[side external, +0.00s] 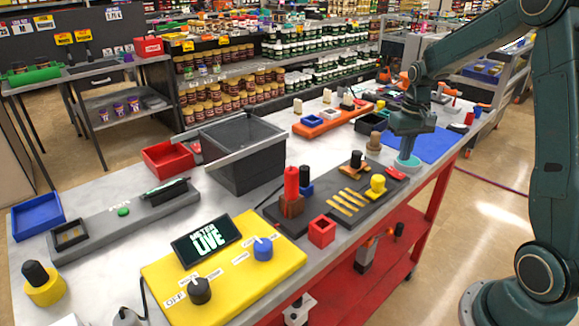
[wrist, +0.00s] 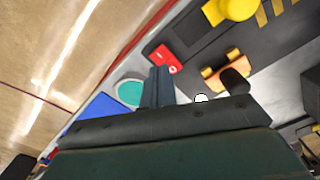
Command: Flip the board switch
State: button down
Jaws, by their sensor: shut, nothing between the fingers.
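The dark board (side external: 283,213) lies on the grey bench in the side external view. A small red piece, which looks like the board switch (side external: 396,173), sits at its far right end. In the wrist view this red switch (wrist: 166,58) has a white mark and lies just beyond my fingertips; its position up or down cannot be told. My gripper (side external: 406,158) points down above a teal disc (side external: 408,162), just behind and right of the switch. In the wrist view my gripper (wrist: 160,70) has its fingers together and holds nothing. Touching is not visible.
The board carries a yellow knob (side external: 377,185), gold strips (side external: 348,200) and a tall red cylinder (side external: 291,183). A yellow panel (side external: 220,285) with knobs stands in front. A blue mat (side external: 435,146) lies behind my gripper. The bench's right edge is close.

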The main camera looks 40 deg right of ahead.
notch_tip(320, 180, up, 2)
jog(key=shift+r, duration=0.2)
dwell(0.5)
jog(key=s+a+r+n+t, duration=0.1)
jog(key=s+a+r, duration=0.2)
jog(key=a+r, duration=0.25)
jog(key=s+a+r+n+t, duration=0.1)
jog(key=s+a+r+n, duration=0.2)
jog(key=a, duration=0.4)
jog(key=s+a+r+n+t, duration=0.2)
jog(key=s+a+t, duration=0.1)
jog(key=s+a, duration=0.7)
jog(key=shift+s+r+t, duration=0.3)
jog(key=shift+s+r, duration=0.05)
jog(key=shift+s, duration=0.9)
